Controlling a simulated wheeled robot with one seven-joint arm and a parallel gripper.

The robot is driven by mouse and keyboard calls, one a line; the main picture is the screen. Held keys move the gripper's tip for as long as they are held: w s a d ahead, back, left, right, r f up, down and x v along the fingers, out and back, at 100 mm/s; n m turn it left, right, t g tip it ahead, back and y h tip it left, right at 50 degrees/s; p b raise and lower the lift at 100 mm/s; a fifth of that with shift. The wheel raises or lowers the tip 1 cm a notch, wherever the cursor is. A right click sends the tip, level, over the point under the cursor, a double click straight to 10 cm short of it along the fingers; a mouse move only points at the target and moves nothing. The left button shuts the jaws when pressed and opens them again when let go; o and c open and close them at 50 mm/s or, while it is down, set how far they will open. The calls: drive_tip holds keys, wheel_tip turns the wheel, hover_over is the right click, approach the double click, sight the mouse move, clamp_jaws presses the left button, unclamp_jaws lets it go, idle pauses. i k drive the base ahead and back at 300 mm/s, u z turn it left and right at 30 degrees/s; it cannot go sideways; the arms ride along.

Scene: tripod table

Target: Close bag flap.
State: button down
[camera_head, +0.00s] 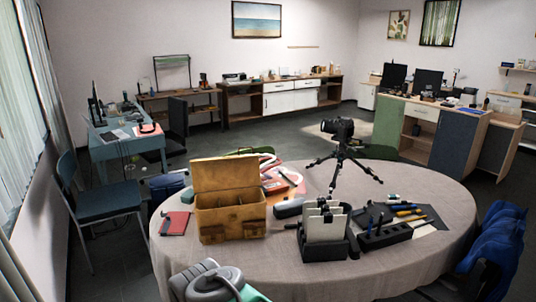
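A tan bag (231,220) stands upright near the left front of the round table (410,265). Its flap (225,174) is open and stands up along the back edge. The top opening (231,198) is uncovered, with dividers inside. Two small pockets or buckles show on the front. No gripper fingers show in the head view. A grey rounded shape at the bottom, in front of the table, may be part of my arm; I cannot tell for sure.
A red book (175,223) lies left of the bag. A dark box with white cards (326,228) and a black tool holder (385,236) stand to the right. A camera on a tripod (339,150) stands behind. A blue chair (108,202) is at left.

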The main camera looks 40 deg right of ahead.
sight(210, 174)
drive_tip(key=u, duration=0.5)
drive_tip(key=k, duration=0.1)
drive_tip(key=z, duration=0.8)
drive_tip(key=i, duration=1.4)
drive_tip(key=u, duration=0.05)
